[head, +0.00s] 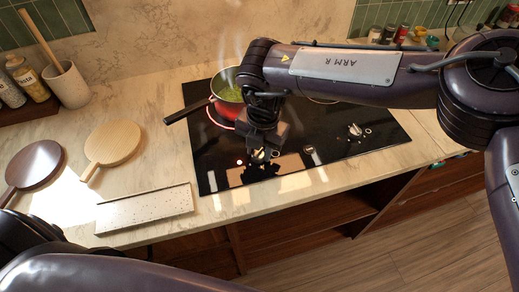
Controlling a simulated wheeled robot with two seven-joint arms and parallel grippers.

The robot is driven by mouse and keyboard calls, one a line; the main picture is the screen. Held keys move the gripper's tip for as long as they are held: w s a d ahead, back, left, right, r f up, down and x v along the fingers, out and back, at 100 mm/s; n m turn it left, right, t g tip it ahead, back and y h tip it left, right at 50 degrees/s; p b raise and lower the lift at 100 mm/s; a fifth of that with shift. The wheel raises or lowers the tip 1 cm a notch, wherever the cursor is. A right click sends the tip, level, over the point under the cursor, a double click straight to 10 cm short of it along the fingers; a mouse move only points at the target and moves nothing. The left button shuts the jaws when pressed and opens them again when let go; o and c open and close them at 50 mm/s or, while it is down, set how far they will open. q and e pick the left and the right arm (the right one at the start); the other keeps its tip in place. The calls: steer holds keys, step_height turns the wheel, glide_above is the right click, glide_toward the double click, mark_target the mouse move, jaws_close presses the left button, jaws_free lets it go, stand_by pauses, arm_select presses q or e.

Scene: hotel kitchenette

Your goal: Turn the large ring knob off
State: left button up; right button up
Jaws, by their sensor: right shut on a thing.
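A black glass cooktop (215,165) is set in the counter. A red pot (230,108) with green contents stands on its left ring, which glows red at the pot's base. My right gripper (261,149) points down at the front left of the cooktop, shut on a silver knob (259,156) that it partly hides. The knob's pointer angle is not readable. A second silver knob (355,131) stands free at the front right. My left arm crosses the bottom left; its gripper is out of view.
A speckled tray (145,209), a pale round board (112,144) and a dark round board (34,165) lie left of the cooktop. The pot's black handle (186,111) points left. Spice jars (388,34) stand at the back right.

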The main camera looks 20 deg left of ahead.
steer(key=shift+f+n+b, duration=0.1)
steer(key=shift+n+b, duration=0.4)
steer(key=shift+n, duration=0.3)
steer(key=n+b, duration=0.1)
steer(key=n, duration=0.1)
steer(key=shift+a+n, duration=0.1)
steer(key=shift+n, duration=0.2)
steer(key=n, duration=0.2)
steer(key=shift+n+b, duration=0.3)
steer(key=shift+b, duration=0.05)
steer(key=shift+n+g, duration=0.3)
steer(key=shift+n, duration=1.4)
steer(key=shift+a, duration=0.1)
steer(key=o, duration=0.7)
steer(key=shift+r, duration=0.25)
